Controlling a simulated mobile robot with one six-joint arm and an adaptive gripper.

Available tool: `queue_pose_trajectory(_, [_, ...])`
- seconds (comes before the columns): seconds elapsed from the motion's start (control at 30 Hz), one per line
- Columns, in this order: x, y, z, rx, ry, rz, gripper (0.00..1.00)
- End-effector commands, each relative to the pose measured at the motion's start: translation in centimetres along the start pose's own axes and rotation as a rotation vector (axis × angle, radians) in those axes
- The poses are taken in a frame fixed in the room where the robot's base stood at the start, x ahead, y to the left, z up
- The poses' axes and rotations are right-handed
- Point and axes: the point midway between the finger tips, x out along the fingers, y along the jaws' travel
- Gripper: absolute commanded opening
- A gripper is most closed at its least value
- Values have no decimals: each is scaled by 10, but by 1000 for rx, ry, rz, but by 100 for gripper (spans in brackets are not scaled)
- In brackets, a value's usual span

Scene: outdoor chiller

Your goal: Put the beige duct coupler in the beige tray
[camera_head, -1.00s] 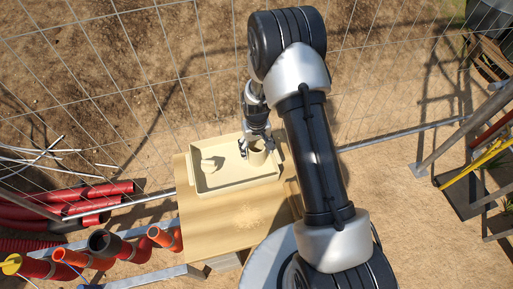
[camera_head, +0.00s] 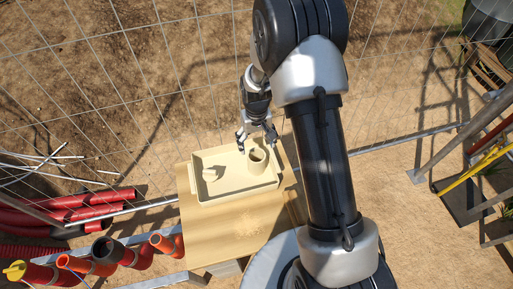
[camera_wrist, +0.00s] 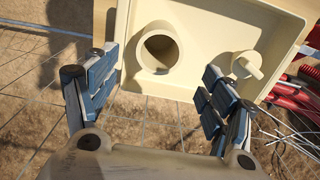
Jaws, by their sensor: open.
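The beige duct coupler (camera_head: 257,159), a short open cylinder, stands upright inside the beige tray (camera_head: 236,193), towards the tray's right side in the head view. In the wrist view the coupler (camera_wrist: 158,51) shows its round opening, and the tray (camera_wrist: 215,38) lies around it. My gripper (camera_head: 258,143) is open and empty, just beyond the tray's far edge and apart from the coupler. In the wrist view my open gripper (camera_wrist: 153,103) has its fingers spread wide, with bare ground between them.
A small beige piece (camera_head: 212,173) sits in the tray's left part. The tray rests on a tan board (camera_head: 222,234). A wire fence (camera_head: 150,80) stands behind it. Red and orange pipes (camera_head: 120,250) lie at the left, and steps (camera_head: 480,190) stand at the right.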

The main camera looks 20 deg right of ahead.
Motion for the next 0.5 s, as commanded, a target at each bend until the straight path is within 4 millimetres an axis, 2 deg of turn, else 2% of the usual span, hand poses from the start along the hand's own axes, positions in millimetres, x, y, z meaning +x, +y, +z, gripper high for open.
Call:
queue_pose_trajectory(0.03, [-9, 0, 0, 0, 2, 0, 76])
queue_pose_trajectory(0.17, [-19, 0, 0, 0, 0, 0, 76])
queue_pose_trajectory(0.27, [-35, 0, 0, 0, 13, 0, 76])
queue_pose_trajectory(0.37, [-70, 0, 5, 0, 41, 1, 76])
queue_pose_trajectory(0.5, [-139, -1, 25, 0, 100, 1, 76])
